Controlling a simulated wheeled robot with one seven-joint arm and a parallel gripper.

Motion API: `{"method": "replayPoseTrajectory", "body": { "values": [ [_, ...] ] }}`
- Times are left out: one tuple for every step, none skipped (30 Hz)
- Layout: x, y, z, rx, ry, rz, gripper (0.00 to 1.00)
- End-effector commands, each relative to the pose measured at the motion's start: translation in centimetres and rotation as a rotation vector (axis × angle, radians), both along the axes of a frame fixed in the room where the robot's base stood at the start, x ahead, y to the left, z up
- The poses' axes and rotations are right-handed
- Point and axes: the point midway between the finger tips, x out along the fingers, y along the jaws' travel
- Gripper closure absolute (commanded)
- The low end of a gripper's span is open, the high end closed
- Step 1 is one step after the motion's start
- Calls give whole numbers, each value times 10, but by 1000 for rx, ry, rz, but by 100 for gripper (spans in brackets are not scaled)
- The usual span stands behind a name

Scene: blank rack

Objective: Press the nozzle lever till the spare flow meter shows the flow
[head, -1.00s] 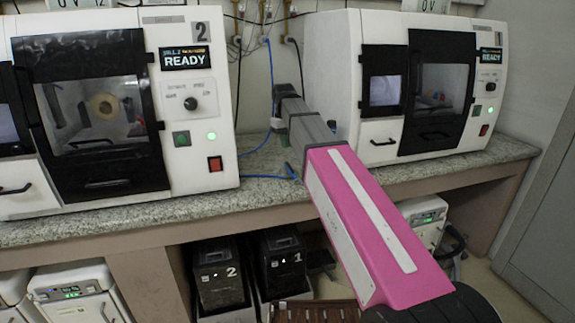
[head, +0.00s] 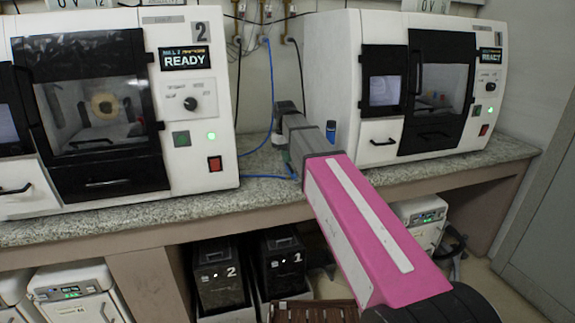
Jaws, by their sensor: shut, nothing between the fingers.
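My gripper (head: 284,108) is at the far end of my pink and grey arm, above the stone counter between the two white machines. It is shut and empty; its fingers are small and dark here. A blue hose (head: 272,88) hangs from the wall and lies on the counter just left of my arm. A small greenish piece (head: 286,158) shows beside the grey link, too small to name. I cannot make out the nozzle lever. Several brass fittings (head: 264,14) are on the wall at the top; I cannot tell a spare flow meter or its reading.
A white machine (head: 208,125) marked 2 stands left and another (head: 345,40) right, both reading READY. A small blue-topped item (head: 331,131) stands beside the right machine. The stone counter (head: 455,165) is bare in front. Dark boxes (head: 220,285) sit below.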

Motion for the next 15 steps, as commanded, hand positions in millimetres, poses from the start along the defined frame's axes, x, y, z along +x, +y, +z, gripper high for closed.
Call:
{"method": "replayPoseTrajectory", "body": {
  "values": [
    [0, 0, -2, 0, 0, 0, 100],
    [0, 0, -4, 0, 0, 0, 100],
    [0, 0, -7, 0, 0, 0, 100],
    [0, 0, -9, 0, 1, 0, 100],
    [0, 0, -12, 0, 1, 0, 100],
    [0, 0, -10, 0, 0, 0, 100],
    [0, 0, -10, 0, 0, 0, 100],
    [0, 0, -10, 0, 0, 0, 100],
    [0, 0, -10, 0, 0, 0, 100],
    [0, 0, -10, 0, 0, 0, 100],
    [1, 1, -10, 0, 0, 0, 100],
    [3, 2, -9, 0, 0, 0, 100],
    [6, 3, -8, 0, 0, 0, 100],
    [8, 4, -7, 0, 0, 0, 100],
    [13, 7, -6, 0, -1, 0, 100]
  ]
}}
